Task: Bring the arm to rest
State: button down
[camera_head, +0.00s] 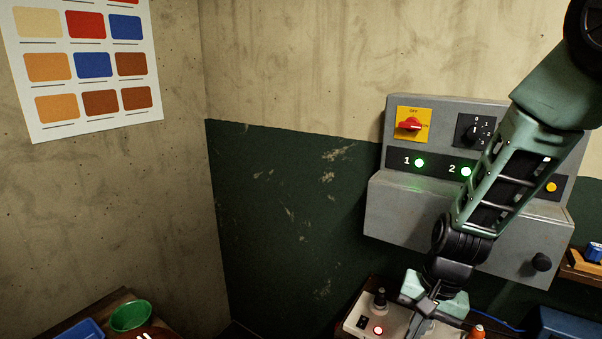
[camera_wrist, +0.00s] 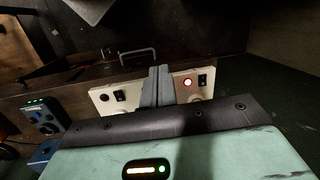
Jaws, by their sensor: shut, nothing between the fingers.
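My arm hangs down from the upper right of the head view, in front of a grey wall panel. My gripper (camera_head: 416,322) points down over a pale control box (camera_head: 358,322) low in the picture. In the wrist view my gripper (camera_wrist: 157,72) shows its two grey fingers side by side, closed, with nothing between them. Behind them lies the pale box (camera_wrist: 130,92), partly hidden by the fingers. I cannot tell how far the fingertips are from the box.
The grey wall panel (camera_head: 400,215) has a red rotary switch (camera_head: 409,125) and two green lamps. A green bowl (camera_head: 131,316) and a blue tray (camera_head: 80,331) stand at the lower left. A blue device (camera_wrist: 42,116) shows left in the wrist view.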

jog(key=s+a+r+n+b, duration=0.2)
jog(key=s+n, duration=0.4)
jog(key=s, duration=0.4)
jog(key=s+a+r+n+h+b, duration=0.1)
jog(key=s+a+r+n+b, duration=0.2)
jog(key=s+a+n, duration=0.3)
jog(key=s+r+n, duration=0.1)
jog(key=s, duration=0.3)
jog(key=shift+r+h+b, duration=0.3)
jog(key=shift+b, duration=0.05)
jog(key=shift+s, duration=0.1)
